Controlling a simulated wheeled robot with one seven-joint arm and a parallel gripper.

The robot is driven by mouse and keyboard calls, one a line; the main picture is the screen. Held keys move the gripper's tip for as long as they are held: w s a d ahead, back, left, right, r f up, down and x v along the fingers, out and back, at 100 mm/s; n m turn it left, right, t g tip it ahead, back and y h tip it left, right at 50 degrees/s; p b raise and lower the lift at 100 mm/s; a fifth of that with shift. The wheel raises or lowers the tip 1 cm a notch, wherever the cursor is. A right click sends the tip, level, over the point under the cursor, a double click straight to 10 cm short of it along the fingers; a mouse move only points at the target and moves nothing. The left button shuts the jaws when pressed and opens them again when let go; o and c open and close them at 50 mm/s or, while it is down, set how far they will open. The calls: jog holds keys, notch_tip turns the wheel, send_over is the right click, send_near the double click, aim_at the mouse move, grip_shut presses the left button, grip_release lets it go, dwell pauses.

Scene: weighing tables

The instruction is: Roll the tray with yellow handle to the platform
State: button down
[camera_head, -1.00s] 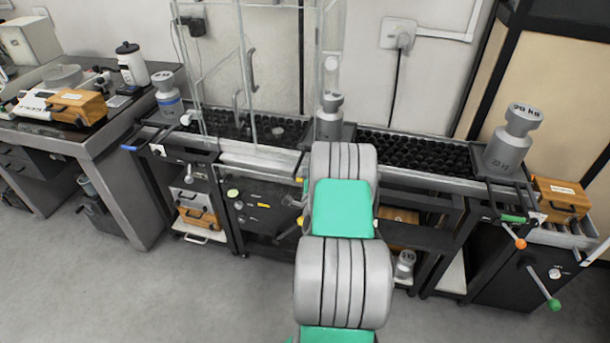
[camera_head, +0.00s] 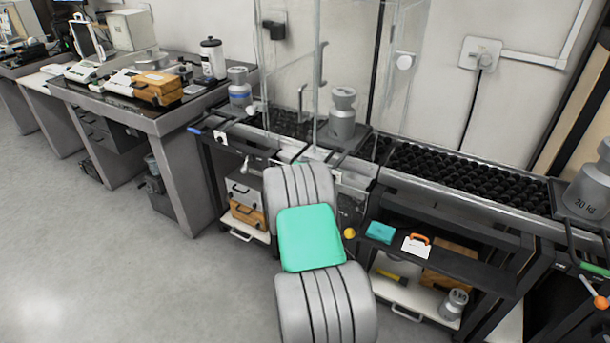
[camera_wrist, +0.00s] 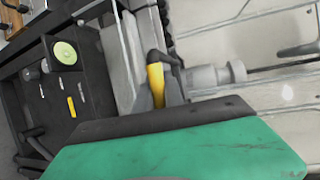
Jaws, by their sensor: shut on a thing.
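A grey weight (camera_head: 342,115) stands upright on a dark tray (camera_head: 350,143) among the clear panes (camera_head: 293,60) over the roller track. The weight also shows lying sideways in the turned wrist view (camera_wrist: 215,74). The tray's yellow handle (camera_wrist: 155,78) is in the wrist view, with my gripper (camera_wrist: 158,94) shut around it. In the head view my grey and green arm hides the gripper and the handle. The platform under the panes is largely hidden, and I cannot tell how far the tray is over it.
Black rollers (camera_head: 470,175) run to the right, towards a 20 kg weight (camera_head: 590,185). A yellow knob (camera_head: 349,233) is beside my arm. Grey floor (camera_head: 90,240) is clear at left.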

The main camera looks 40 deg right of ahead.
dwell(0.4)
jog(key=c, duration=1.6)
grip_release()
jog(key=shift+d, duration=0.15)
jog(key=shift+o, duration=0.7)
jog(key=shift+w, duration=0.1)
jog(key=shift+a, duration=0.2)
jog(key=v, duration=0.7)
jog(key=shift+s+a, duration=0.2)
jog(key=shift+a, duration=0.05)
jog(key=shift+r, duration=0.1)
jog(key=shift+r, duration=0.1)
